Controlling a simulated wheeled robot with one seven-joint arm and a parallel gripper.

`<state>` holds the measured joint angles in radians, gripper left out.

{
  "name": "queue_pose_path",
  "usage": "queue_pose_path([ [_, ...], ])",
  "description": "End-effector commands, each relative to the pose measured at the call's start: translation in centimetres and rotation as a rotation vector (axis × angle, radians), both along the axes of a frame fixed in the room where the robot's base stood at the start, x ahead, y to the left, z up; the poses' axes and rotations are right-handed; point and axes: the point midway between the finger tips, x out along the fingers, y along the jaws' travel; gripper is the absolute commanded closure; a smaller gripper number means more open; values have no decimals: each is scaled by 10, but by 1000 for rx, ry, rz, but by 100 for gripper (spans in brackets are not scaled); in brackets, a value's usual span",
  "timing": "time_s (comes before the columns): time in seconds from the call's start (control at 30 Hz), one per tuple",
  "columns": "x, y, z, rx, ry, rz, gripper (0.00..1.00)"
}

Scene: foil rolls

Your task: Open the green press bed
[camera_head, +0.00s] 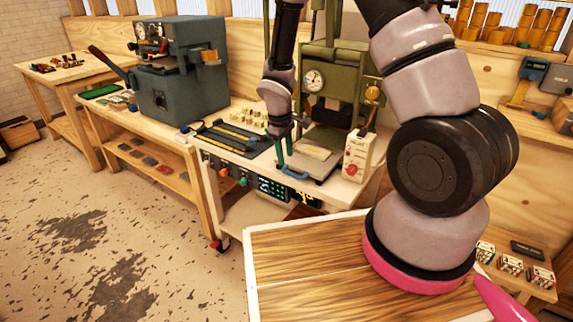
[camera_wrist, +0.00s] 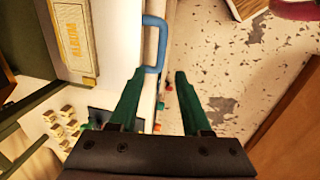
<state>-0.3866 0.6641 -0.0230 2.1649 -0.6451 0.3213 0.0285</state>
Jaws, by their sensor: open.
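The green press (camera_head: 336,75) stands on the bench in the middle of the head view, with a round gauge on its front. Its grey bed (camera_head: 322,168) reaches forward under the press and carries a pale block. In the wrist view this block, marked ALBUM (camera_wrist: 75,42), lies on the pale bed (camera_wrist: 112,45). A blue handle (camera_head: 294,173) sits at the bed's front edge. My gripper (camera_head: 288,158) is open and empty, pointing down at the handle. In the wrist view the blue handle (camera_wrist: 162,42) lies by the fingertips, closest to the left one; contact is unclear.
A white control box (camera_head: 357,155) stands right of the bed. Left of it lie a dark tool mat (camera_head: 235,138) and small brass pieces (camera_head: 242,116). A blue-grey press (camera_head: 180,70) stands further left. A wood-topped surface (camera_head: 300,265) is in front; open floor lies left.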

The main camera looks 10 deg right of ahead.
Motion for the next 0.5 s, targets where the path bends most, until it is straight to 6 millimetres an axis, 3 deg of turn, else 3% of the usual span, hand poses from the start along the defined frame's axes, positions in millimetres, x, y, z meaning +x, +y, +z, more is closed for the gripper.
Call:
queue_pose_path([
  [0.2, -4, 4, 36, 1, -3, 1, 52],
  [0.5, -6, 6, 47, -1, 1, 1, 52],
])
